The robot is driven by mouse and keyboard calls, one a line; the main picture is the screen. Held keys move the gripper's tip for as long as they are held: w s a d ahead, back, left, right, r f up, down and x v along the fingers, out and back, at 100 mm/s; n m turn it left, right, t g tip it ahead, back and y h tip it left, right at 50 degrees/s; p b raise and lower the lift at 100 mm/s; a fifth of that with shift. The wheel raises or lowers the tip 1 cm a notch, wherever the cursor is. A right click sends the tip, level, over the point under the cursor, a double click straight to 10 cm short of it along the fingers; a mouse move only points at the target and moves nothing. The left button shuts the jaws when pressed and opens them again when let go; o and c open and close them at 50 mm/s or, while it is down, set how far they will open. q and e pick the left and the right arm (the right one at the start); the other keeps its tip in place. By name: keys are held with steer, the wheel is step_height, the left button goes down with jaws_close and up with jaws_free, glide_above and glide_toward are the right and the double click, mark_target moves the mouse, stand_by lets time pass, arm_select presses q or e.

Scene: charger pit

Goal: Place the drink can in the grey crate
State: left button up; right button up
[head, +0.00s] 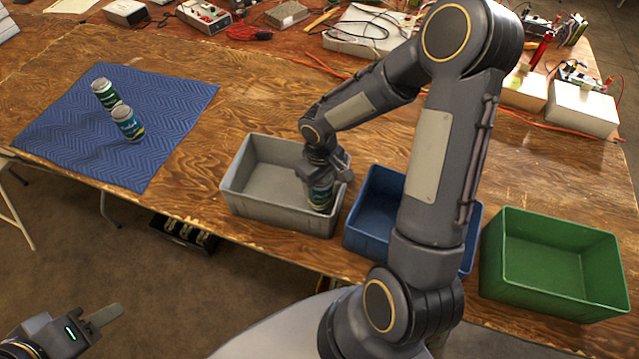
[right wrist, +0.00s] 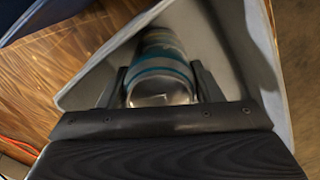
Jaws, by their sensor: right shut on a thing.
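The grey crate (head: 262,202) stands near the front edge of the wooden table. My right gripper (head: 322,180) is over the right part of this crate, shut on a teal and dark drink can (head: 320,195). The can is inside the crate's walls; I cannot tell whether it touches the floor. In the right wrist view the can (right wrist: 162,72) sits between the two fingers, with the grey crate wall (right wrist: 262,60) around it. My left gripper (head: 108,314) is at the lower left, away from the table and seen side-on; its opening is unclear.
A blue crate (head: 372,207), partly behind my right arm, and a green crate (head: 555,255) stand to the right. Cables and electronics fill the table's back.

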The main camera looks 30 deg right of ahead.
steer(key=shift+f, duration=0.65)
steer(key=shift+f, duration=0.15)
steer(key=o, duration=1.2)
